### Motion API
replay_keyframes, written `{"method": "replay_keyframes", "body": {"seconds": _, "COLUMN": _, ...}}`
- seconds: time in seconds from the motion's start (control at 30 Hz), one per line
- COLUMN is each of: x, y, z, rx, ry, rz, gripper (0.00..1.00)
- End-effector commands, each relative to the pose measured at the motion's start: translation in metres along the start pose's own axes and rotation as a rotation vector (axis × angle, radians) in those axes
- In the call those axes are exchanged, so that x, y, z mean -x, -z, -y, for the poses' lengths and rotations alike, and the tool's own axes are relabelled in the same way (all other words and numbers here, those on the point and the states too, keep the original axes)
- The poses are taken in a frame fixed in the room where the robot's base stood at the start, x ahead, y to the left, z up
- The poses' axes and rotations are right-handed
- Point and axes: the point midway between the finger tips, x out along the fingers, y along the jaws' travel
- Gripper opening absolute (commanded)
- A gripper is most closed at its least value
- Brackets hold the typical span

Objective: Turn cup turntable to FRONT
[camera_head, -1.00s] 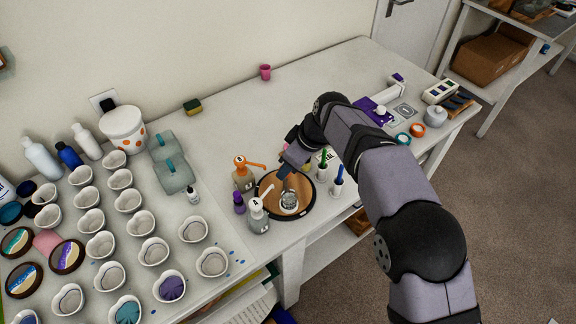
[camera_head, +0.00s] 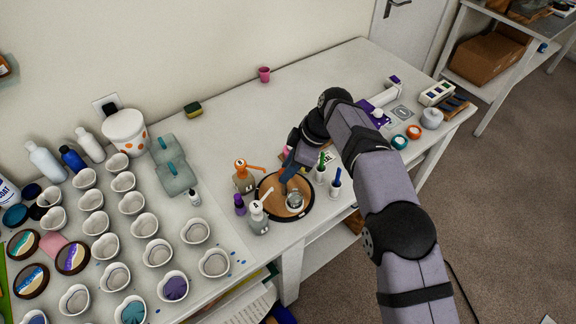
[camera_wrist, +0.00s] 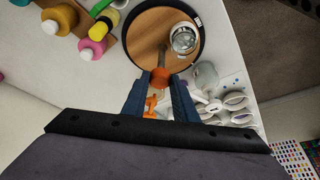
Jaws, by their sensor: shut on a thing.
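The cup turntable (camera_head: 270,188) is a round wooden disc with a black rim, on the table's front part. A clear cup (camera_head: 294,200) stands on it, right of its middle; the cup also shows in the wrist view (camera_wrist: 184,38). A peg with an orange knob (camera_wrist: 160,77) stands up from the disc. My gripper (camera_wrist: 160,80) is shut on the orange knob, with one finger at each side. In the head view my gripper (camera_head: 287,178) reaches down over the disc's back part, and the knob is hidden. A small white mark (camera_wrist: 198,20) sits on the rim.
An orange-topped pump bottle (camera_head: 243,178), a small purple bottle (camera_head: 239,204) and a white-topped pump bottle (camera_head: 259,218) crowd the disc's left. Brush holders (camera_head: 335,187) stand at its right. Many white cups (camera_head: 195,232) fill the table's left side.

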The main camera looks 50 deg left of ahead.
Motion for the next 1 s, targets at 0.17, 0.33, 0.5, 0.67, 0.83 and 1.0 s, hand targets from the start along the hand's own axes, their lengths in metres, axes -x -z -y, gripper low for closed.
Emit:
{"method": "replay_keyframes", "body": {"seconds": 0.17, "x": 0.0012, "y": 0.0006, "z": -0.0008, "rx": 0.016, "ry": 0.005, "rz": -0.001, "gripper": 0.00}}
{"method": "replay_keyframes", "body": {"seconds": 0.33, "x": 0.0008, "y": 0.0003, "z": -0.0007, "rx": 0.021, "ry": 0.007, "rz": -0.001, "gripper": 0.00}}
{"method": "replay_keyframes", "body": {"seconds": 0.5, "x": 0.0007, "y": 0.0003, "z": -0.0006, "rx": 0.021, "ry": 0.007, "rz": -0.001, "gripper": 0.00}}
{"method": "replay_keyframes", "body": {"seconds": 0.67, "x": 0.0007, "y": 0.0004, "z": -0.0006, "rx": 0.021, "ry": 0.007, "rz": -0.001, "gripper": 0.43}}
{"method": "replay_keyframes", "body": {"seconds": 0.83, "x": 0.0004, "y": 0.0002, "z": -0.0005, "rx": 0.020, "ry": 0.007, "rz": 0.000, "gripper": 0.45}}
{"method": "replay_keyframes", "body": {"seconds": 1.0, "x": 0.0011, "y": 0.0001, "z": -0.0005, "rx": 0.020, "ry": 0.007, "rz": 0.000, "gripper": 0.45}}
